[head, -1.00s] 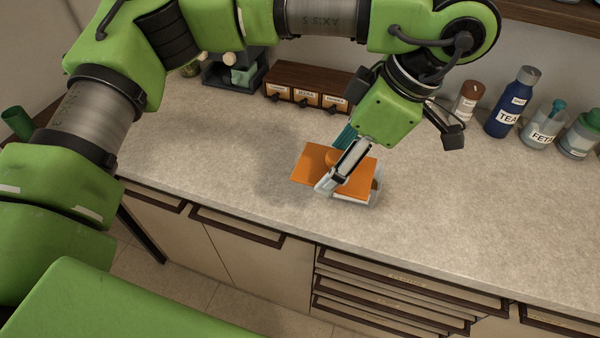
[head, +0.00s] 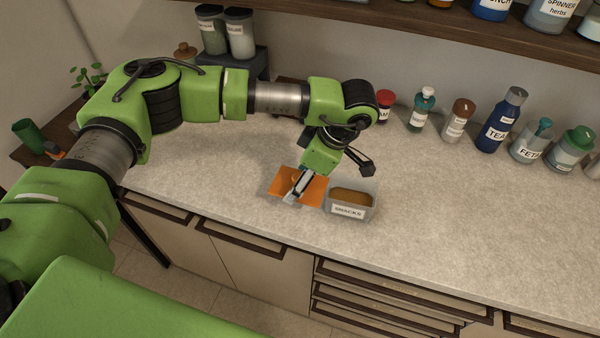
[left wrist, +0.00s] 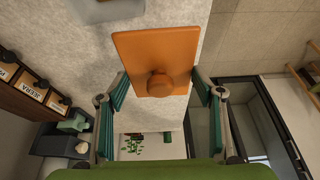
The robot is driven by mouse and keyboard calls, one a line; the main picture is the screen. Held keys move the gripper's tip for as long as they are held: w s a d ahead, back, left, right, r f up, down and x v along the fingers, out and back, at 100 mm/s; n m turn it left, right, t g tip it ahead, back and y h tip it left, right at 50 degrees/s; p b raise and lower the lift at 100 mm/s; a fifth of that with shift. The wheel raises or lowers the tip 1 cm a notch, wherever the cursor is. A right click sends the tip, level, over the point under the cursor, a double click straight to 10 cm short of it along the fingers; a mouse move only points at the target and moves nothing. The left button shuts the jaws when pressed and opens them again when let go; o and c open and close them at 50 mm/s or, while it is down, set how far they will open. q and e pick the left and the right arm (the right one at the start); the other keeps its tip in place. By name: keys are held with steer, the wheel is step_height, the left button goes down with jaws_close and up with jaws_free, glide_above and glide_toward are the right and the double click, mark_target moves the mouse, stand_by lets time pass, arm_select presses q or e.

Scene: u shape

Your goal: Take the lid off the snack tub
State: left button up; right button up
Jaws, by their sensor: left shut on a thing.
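The snack tub (head: 350,211) is a clear box labelled SNACKS with brown contents, standing uncovered on the counter. The orange lid (head: 315,190), a flat square with a round knob, is beside it to the left. My left gripper (head: 295,191) is shut on the lid, at its knob. In the left wrist view the lid (left wrist: 182,51) faces the camera, its knob between the fingers (left wrist: 160,88). I cannot tell whether the lid touches the counter or hovers just above it. My right gripper is not in view.
Behind, along the wall, stand several jars, the blue TEA bottle (head: 500,125) and the FETA jar (head: 527,146). A dark stand with two canisters (head: 240,35) is at the back left. The counter (head: 430,215) is clear right of the tub.

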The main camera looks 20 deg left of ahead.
arm_select(q)
steer(key=shift+f, duration=0.15)
steer(key=shift+d, duration=0.1)
steer(key=shift+f+b, duration=0.6)
steer(key=shift+b, duration=0.3)
steer(key=o, duration=1.2)
steer(key=shift+o, duration=0.2)
steer(key=shift+r, duration=0.1)
